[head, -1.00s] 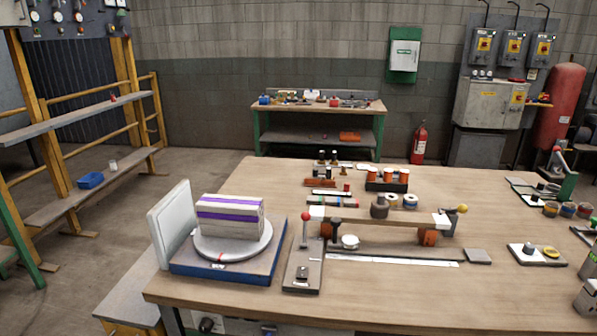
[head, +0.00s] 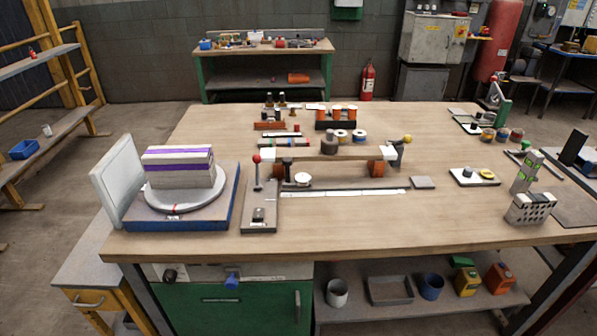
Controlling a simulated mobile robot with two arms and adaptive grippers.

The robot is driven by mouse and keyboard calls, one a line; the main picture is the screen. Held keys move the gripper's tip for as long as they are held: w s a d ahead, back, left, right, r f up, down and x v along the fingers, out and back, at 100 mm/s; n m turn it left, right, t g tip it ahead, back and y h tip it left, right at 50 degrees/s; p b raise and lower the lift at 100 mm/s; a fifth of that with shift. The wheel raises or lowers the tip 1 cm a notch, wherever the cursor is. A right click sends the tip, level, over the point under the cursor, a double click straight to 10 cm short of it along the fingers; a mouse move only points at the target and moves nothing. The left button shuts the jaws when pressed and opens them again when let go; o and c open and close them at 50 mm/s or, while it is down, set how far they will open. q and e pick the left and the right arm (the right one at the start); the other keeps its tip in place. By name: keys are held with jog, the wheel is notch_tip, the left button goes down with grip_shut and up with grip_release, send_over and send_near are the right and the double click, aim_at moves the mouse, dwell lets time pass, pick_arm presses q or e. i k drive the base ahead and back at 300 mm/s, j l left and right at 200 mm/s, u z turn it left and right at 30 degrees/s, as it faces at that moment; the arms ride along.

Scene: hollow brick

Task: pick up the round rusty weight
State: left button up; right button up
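A squat, round, dark grey-brown weight (head: 329,146) with a narrower top sits on a pale horizontal beam (head: 345,154), near its middle. It looks like the rusty weight, but it is small and its surface is hard to read. The beam rests on orange-brown supports (head: 376,168) on the wooden workbench (head: 400,224). Neither of my grippers shows in the head view.
A blue turntable base (head: 180,222) carries a striped block stack (head: 178,166). A red-knobbed lever stand (head: 259,212) is left of the beam. Small coloured rolls (head: 342,136) stand behind the weight. A hollow brick (head: 530,208) is at right. The bench's front strip is clear.

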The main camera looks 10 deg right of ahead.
aim_at(330, 143)
jog(key=i+l, duration=0.2)
jog(key=l, duration=0.15)
jog(key=i+l+u, duration=0.1)
jog(key=l, duration=0.25)
jog(key=i+l, duration=0.25)
jog(key=l, duration=0.15)
jog(key=u, duration=0.05)
